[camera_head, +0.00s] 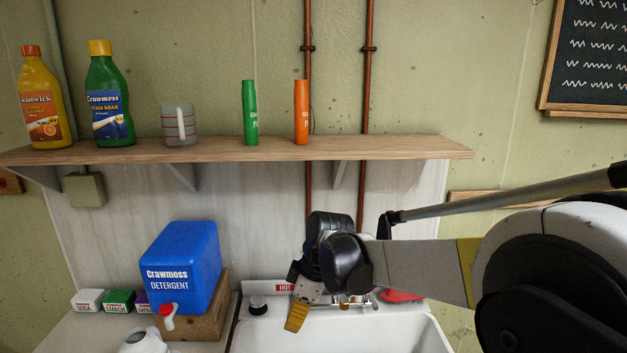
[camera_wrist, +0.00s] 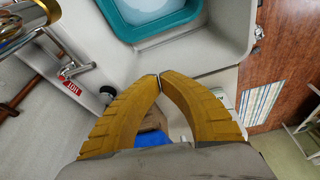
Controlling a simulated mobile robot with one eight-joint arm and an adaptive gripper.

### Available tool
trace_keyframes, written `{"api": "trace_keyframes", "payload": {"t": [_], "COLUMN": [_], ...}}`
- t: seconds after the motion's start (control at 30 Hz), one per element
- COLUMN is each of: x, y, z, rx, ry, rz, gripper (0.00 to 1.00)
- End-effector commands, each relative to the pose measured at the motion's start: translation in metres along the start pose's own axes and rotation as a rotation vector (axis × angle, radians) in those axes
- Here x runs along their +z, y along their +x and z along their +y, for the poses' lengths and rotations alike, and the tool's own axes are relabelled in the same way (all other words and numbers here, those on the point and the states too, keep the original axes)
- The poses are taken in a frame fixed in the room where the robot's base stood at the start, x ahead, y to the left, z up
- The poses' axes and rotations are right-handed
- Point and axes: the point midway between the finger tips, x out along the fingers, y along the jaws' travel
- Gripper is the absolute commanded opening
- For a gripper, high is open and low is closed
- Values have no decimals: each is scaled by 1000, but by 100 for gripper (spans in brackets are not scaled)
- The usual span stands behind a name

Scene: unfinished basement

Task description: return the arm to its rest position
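My arm reaches in from the right in the head view, across the front of the wall and over the white sink (camera_head: 340,333). My gripper (camera_head: 296,318) points down over the sink's left back part, below the shelf. In the wrist view the two yellow fingers of my gripper (camera_wrist: 159,76) meet at their tips. The fingers are shut and nothing shows held between them. In the head view one yellow finger shows clearly; the other is hidden.
A wooden shelf (camera_head: 250,150) with bottles, a measuring cup and markers runs above my gripper. A blue detergent container (camera_head: 182,265) stands on a wooden block (camera_head: 205,318) to the left. The tap (camera_wrist: 30,25) and a teal tub (camera_wrist: 150,25) in the sink are close by.

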Motion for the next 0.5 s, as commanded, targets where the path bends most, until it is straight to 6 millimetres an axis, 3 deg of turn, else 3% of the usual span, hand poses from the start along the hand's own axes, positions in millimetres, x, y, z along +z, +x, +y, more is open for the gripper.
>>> {"api": "trace_keyframes", "payload": {"t": [0.27,0.5], "x": [37,92], "y": [-48,-99], "z": [-16,-52], "rx": [100,243], "ry": [214,513], "rz": [-1,23], "gripper": [0,0]}}
